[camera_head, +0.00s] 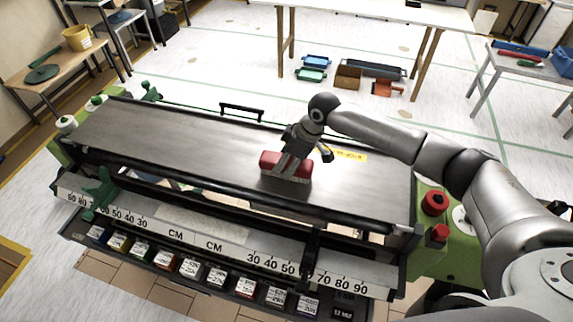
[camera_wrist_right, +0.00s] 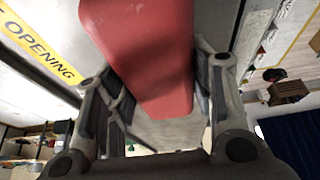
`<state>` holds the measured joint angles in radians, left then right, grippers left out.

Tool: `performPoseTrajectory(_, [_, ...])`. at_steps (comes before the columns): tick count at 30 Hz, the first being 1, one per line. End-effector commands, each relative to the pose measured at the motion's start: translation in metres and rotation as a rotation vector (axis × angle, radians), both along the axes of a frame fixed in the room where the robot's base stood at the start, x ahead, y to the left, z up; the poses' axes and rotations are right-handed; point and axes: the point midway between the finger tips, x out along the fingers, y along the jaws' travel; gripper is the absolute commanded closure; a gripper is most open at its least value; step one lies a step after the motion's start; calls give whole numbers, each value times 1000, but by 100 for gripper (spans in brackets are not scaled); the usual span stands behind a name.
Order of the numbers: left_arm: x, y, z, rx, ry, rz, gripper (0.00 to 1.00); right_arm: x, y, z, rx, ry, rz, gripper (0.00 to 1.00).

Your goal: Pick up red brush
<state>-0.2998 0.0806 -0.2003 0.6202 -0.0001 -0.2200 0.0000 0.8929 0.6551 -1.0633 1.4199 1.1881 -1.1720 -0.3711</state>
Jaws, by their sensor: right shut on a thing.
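The red brush (camera_head: 272,162) is on the dark flat top of the pasting machine (camera_head: 200,150), right of its middle. Its red body fills the upper middle of the right wrist view (camera_wrist_right: 150,50), with a pale part beneath it. My right gripper (camera_head: 293,160) reaches down over the brush and is shut on it, with a finger on each side. The fingers hide part of the brush. I cannot tell if the brush touches the machine's top or is slightly above it. My left gripper is not in view.
A ruler scale (camera_head: 215,245) and a row of small labelled compartments line the machine's front. Red buttons (camera_head: 435,202) sit on its green right end. A black handle (camera_head: 241,111) stands at the back edge. A white table (camera_head: 370,15) stands behind. The top's left half is clear.

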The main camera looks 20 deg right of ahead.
Motion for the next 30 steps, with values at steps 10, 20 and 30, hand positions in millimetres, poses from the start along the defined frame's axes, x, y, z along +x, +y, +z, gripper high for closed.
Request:
performPoseTrajectory(10, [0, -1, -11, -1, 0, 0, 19, 2, 0, 13, 2, -6, 1, 78])
performPoseTrajectory(20, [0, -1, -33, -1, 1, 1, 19, -30, 4, 66, 1, -8, 4, 78])
performPoseTrajectory(30, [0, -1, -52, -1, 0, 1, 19, -94, 13, 108, 0, -4, 3, 78])
